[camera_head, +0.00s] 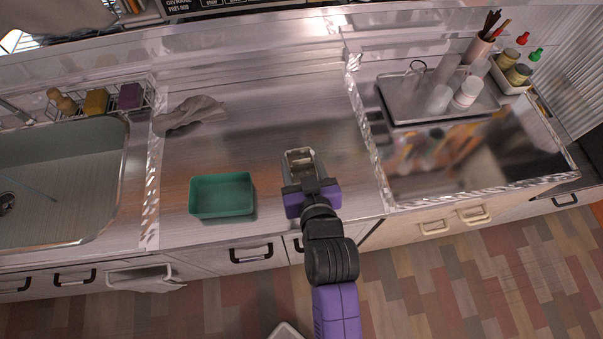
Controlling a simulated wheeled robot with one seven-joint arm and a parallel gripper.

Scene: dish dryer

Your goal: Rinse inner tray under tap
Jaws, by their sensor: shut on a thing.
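My gripper (300,156) is over the metal counter, right of a teal tray (221,195) and apart from it. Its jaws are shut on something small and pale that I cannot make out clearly. The teal tray is an open rectangular tray, empty, near the counter's front edge. I cannot tell whether it is the inner tray. A metal bar that may be the tap (15,111) shows at the left edge, above the sink (70,185). No running water is clearly visible.
A wire rack (148,93) with sponges stands behind the sink. A grey cloth (190,113) lies at the back of the counter. At right, a metal tray (405,110) holds bottles and cups. The counter between cloth and gripper is clear.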

